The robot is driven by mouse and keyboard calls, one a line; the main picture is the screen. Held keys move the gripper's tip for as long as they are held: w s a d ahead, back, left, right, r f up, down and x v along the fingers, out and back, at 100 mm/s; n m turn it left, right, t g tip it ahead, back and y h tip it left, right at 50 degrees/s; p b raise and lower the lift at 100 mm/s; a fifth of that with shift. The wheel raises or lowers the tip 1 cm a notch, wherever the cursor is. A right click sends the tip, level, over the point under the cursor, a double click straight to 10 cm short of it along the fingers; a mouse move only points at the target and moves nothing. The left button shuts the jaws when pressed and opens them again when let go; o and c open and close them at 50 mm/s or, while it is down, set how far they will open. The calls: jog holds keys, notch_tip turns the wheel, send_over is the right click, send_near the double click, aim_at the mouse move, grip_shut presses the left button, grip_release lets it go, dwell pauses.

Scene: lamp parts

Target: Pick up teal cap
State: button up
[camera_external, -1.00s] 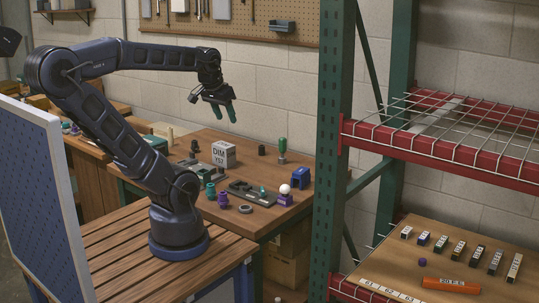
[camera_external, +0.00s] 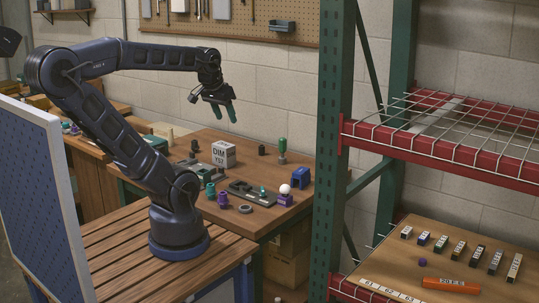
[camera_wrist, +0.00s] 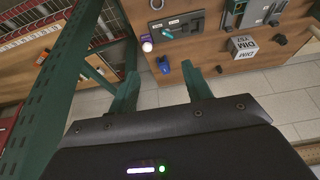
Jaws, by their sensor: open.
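My gripper (camera_external: 223,109) is open and empty, held high above the far side of the workbench with its fingers pointing down. In the wrist view its two teal fingers (camera_wrist: 160,74) are spread apart. Several teal parts lie on the bench. One is a small teal piece on a dark plate (camera_external: 262,191), also in the wrist view (camera_wrist: 168,34). Another is a short teal cylinder (camera_external: 210,190) at the bench's near left. I cannot tell for certain which one is the teal cap. None of them is between the fingers.
A blue bracket (camera_external: 300,177) and a purple holder with a white ball (camera_external: 285,193) stand at the bench's right. A green rack post (camera_external: 334,130) rises right of the bench.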

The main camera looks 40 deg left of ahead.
jog(key=w+a+n+g, duration=0.2)
jog(key=w+a+n, duration=0.4)
jog(key=w+a, duration=0.65)
jog(key=w+a+f+n+g, duration=0.1)
jog(key=w+a+f+n, duration=0.15)
jog(key=a, duration=0.55)
jog(key=w+a+f+n, duration=0.2)
jog(key=a+f, duration=0.2)
jog(key=a, duration=0.4)
jog(key=s+a+f+n+g+h, duration=0.1)
jog(key=s+a+f+n, duration=0.25)
jog(key=a+f, duration=0.5)
jog(key=s+a+f+n, duration=0.2)
jog(key=s+a+f, duration=0.25)
jog(key=a, duration=0.65)
jog(key=s+a+f+n+g+h, duration=0.1)
jog(key=s+a+f+n, duration=0.15)
jog(key=a+f, duration=0.65)
jog(key=shift+m, duration=0.25)
notch_tip(320, 180, down, 9)
jog(key=shift+d+r, duration=0.1)
jog(key=shift+r, duration=0.1)
jog(key=c, duration=1)
